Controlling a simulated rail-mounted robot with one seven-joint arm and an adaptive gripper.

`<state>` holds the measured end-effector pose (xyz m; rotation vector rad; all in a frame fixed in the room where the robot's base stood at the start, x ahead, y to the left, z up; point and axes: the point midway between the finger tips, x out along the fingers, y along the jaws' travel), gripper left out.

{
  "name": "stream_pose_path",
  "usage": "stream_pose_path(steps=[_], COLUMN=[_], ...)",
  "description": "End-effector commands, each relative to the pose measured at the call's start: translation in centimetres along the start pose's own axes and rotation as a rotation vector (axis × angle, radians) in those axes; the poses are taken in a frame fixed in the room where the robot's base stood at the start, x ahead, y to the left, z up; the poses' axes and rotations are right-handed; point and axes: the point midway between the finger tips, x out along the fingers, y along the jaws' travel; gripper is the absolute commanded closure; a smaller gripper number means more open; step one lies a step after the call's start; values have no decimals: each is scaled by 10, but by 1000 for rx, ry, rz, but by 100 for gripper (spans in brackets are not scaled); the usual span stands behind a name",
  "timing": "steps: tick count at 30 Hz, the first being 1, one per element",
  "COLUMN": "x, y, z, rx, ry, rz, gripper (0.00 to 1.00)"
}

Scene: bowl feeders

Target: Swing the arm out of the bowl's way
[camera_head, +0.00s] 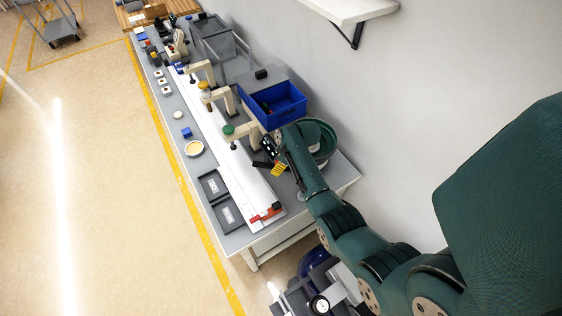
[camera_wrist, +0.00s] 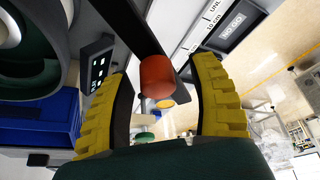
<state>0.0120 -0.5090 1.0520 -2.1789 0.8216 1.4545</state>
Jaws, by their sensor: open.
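The green feeder bowl (camera_head: 327,141) stands at the near right end of the bench, partly hidden behind my arm; its round body also shows at upper left in the wrist view (camera_wrist: 40,72). A dark swing arm (camera_wrist: 137,28) with an orange-red knob (camera_wrist: 157,77) reaches down from the top of the wrist view. My gripper (camera_wrist: 162,95) is open, its yellow ridged fingers on either side of the knob, with visible gaps. In the head view my gripper (camera_head: 278,169) is low beside the bowl; the knob cannot be made out there.
A blue bin (camera_head: 284,106) stands behind the bowl, and a small control panel (camera_wrist: 98,68) is close to the left finger. Several beige posts line the white strip (camera_head: 240,170). Two dark trays (camera_head: 228,214) lie at the bench's front edge. The wall is close on the right.

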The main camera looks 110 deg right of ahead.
Motion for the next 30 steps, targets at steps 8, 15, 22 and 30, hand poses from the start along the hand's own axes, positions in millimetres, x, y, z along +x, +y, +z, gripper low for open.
stream_pose_path(steps=[8, 15, 22, 30], x=[-56, -106, -118, -117], y=[1, 0, 0, 0], z=[0, 0, 0, 0], rx=[1, 0, 0, 0], ry=[3, 1, -1, 0], rz=[4, 1, -2, -1], gripper=[40, 40, 40, 40])
